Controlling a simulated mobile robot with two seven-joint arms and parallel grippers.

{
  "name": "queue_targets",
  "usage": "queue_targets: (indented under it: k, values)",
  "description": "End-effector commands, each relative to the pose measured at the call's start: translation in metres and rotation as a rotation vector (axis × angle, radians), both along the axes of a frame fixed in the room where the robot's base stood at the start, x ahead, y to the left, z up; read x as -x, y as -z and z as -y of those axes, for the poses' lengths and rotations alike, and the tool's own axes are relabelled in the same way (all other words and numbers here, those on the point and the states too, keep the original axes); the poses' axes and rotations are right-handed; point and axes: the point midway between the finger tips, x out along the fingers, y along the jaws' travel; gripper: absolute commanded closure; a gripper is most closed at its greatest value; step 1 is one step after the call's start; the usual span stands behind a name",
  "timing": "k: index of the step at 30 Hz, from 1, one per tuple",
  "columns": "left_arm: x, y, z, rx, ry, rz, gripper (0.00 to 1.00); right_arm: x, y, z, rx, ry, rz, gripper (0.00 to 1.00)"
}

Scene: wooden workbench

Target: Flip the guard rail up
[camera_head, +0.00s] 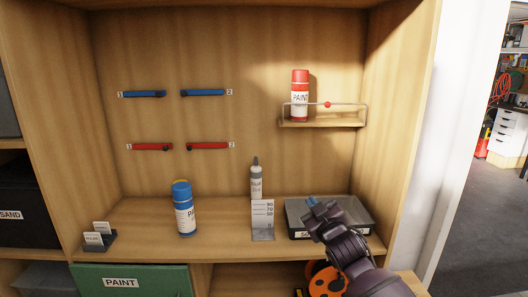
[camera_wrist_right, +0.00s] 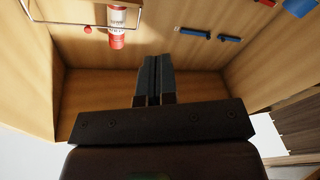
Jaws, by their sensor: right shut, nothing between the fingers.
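The guard rail (camera_head: 350,104) is a thin wire frame with a red knob (camera_head: 327,105) on its top bar. It appears to stand upright along the front of a small wall shelf (camera_head: 325,123). A red paint can (camera_head: 300,78) stands on that shelf, its lower part behind the rail. The rail also shows at the upper left of the right wrist view (camera_wrist_right: 65,27), where the picture is upside down. My right gripper (camera_head: 314,206) is shut and empty, below the shelf and apart from the rail. My left gripper is not in view.
A grey tray (camera_head: 362,213) lies behind my right gripper. A marked height gauge (camera_head: 263,222), a grey tube (camera_head: 256,182) and a blue paint can (camera_head: 184,212) stand on the bench. Blue bars (camera_head: 203,92) and red bars (camera_head: 208,145) are on the back wall. A cabinet side wall (camera_head: 395,110) bounds the right.

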Motion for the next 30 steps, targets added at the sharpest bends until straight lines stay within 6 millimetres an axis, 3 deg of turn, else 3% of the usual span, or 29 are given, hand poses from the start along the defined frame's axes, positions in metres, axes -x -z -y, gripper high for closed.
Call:
queue_targets:
  k: [3, 17, 30]
  values:
    - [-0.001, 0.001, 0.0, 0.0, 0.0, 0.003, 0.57, 0.035, 0.04, 0.018, -0.08, 0.016, -0.068, 1.0]
    - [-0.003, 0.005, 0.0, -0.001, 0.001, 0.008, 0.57, 0.178, 0.167, 0.087, -0.26, 0.138, -0.297, 1.0]
    - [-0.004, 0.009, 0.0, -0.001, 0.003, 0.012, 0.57, 0.341, 0.296, 0.141, -0.285, 0.324, -0.597, 1.0]
